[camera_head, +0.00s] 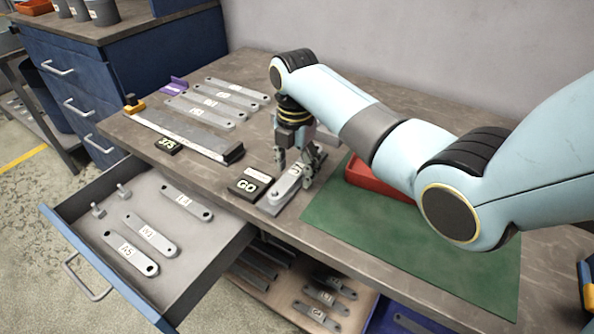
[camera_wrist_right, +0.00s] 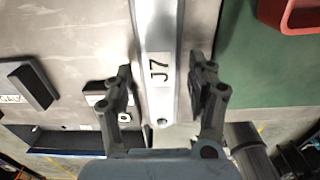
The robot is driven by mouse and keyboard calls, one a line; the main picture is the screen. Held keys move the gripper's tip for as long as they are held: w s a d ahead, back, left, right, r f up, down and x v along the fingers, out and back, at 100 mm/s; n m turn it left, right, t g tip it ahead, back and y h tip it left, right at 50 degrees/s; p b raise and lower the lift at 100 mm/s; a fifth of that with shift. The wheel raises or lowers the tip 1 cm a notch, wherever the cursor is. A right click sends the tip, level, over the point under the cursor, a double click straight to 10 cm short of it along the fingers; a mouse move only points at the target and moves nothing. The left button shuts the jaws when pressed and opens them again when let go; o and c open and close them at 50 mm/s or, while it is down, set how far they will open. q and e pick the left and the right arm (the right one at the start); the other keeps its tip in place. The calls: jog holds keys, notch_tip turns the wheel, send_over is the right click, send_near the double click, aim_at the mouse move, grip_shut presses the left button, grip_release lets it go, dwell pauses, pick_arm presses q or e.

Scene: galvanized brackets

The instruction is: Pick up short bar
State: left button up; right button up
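My right gripper (camera_head: 297,160) is open at the middle of the table. In the right wrist view its two fingers (camera_wrist_right: 162,78) stand on either side of a grey metal bar labelled J7 (camera_wrist_right: 158,45), with gaps visible on both sides. In the head view this bar (camera_head: 287,187) is partly hidden by the fingers and seems to lie on a flat grey piece. Several other labelled grey bars (camera_head: 232,88) lie in a row at the back left. Which bar counts as the short one is not marked. My left gripper is not in view.
An open drawer (camera_head: 100,222) holds 3 bars and small pegs. A long steel rule-like piece (camera_head: 183,132) lies left of the gripper. A black GO block (camera_head: 248,184) sits beside the bar. A green mat (camera_head: 330,226) and red tray (camera_head: 368,181) are to the right.

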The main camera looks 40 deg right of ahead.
jog(key=shift+c, duration=2.2)
grip_shut()
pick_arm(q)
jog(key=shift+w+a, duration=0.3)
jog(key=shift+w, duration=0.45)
